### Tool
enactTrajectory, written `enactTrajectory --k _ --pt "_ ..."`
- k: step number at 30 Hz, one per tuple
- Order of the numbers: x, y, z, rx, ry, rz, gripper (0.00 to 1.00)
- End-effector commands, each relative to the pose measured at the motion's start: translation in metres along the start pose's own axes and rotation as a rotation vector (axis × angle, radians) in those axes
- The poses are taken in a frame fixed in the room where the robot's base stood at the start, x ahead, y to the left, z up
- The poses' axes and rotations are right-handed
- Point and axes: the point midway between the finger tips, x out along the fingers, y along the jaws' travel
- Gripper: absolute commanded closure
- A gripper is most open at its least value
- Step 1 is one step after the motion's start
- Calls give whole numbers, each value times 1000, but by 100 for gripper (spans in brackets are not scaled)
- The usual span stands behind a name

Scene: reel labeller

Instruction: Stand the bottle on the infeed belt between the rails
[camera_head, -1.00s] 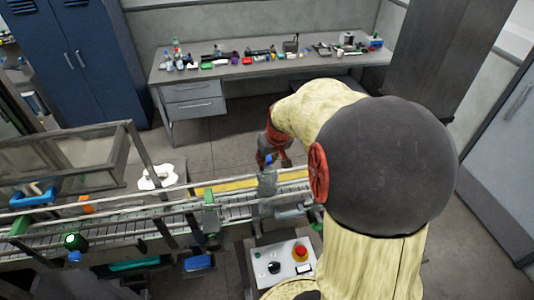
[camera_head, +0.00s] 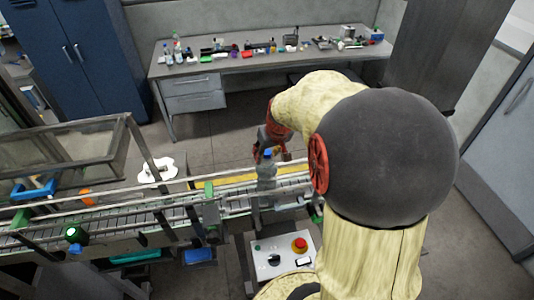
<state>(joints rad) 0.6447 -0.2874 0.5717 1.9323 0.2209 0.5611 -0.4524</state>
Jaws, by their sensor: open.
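The clear bottle with a blue cap (camera_head: 267,174) looks upright at the right part of the infeed belt (camera_head: 236,197). Its lower part is near the guide rails (camera_head: 225,188), and I cannot tell exactly how its base rests. My gripper (camera_head: 268,152), red and dark grey, is open just behind the bottle's upper part. Its fingertips are partly hidden, and I cannot tell whether they touch the bottle. My arm hides the right end of the belt.
A control box with a red button (camera_head: 300,244) stands in front of the belt. A green-bracketed rail post (camera_head: 210,205) is left of the bottle. A white object (camera_head: 157,170) lies behind the conveyor. A grey workbench (camera_head: 230,68) with several small items stands at the back.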

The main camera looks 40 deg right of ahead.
Motion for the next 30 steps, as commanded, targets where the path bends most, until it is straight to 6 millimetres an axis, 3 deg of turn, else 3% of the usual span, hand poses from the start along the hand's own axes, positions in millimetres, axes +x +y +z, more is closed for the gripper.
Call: enactTrajectory --k 5,18,25,28,30 --pt "-10 0 -2 0 3 1 60" --pt "-95 0 -1 0 4 1 60" --pt "-119 -1 -1 -1 2 0 60" --pt "-126 -12 2 -14 4 -4 60" --pt "-133 -31 7 -39 9 -11 60"
